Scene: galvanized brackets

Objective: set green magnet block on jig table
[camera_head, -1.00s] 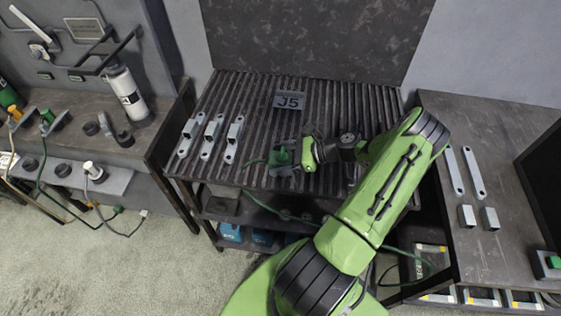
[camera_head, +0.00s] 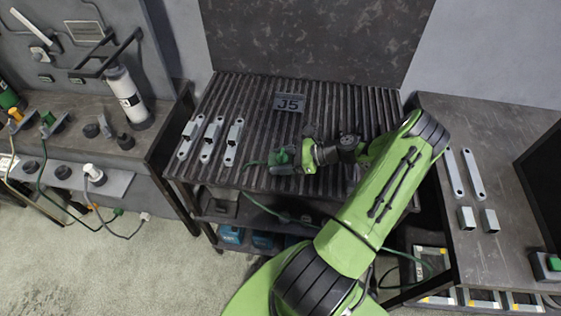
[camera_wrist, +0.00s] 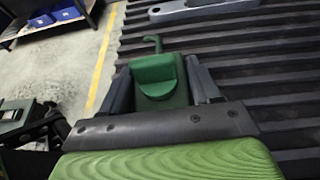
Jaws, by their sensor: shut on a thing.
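The green magnet block (camera_head: 281,157) is at the front middle of the jig table (camera_head: 338,105), a dark ribbed surface with a J5 plate. In the wrist view the block (camera_wrist: 158,76) is a rounded green piece between the two grey fingers of my gripper (camera_wrist: 160,88). The fingers are shut on its sides. A green cord (camera_wrist: 153,42) leads from its far end. The ribs of the table (camera_wrist: 232,62) lie under and beside it. I cannot tell whether the block touches the ribs.
Several grey brackets (camera_head: 210,140) lie on the left of the jig table. The J5 plate (camera_head: 289,102) is behind the block. A side bench (camera_head: 500,130) with metal bars and small blocks stands at right, a workbench (camera_head: 70,140) at left.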

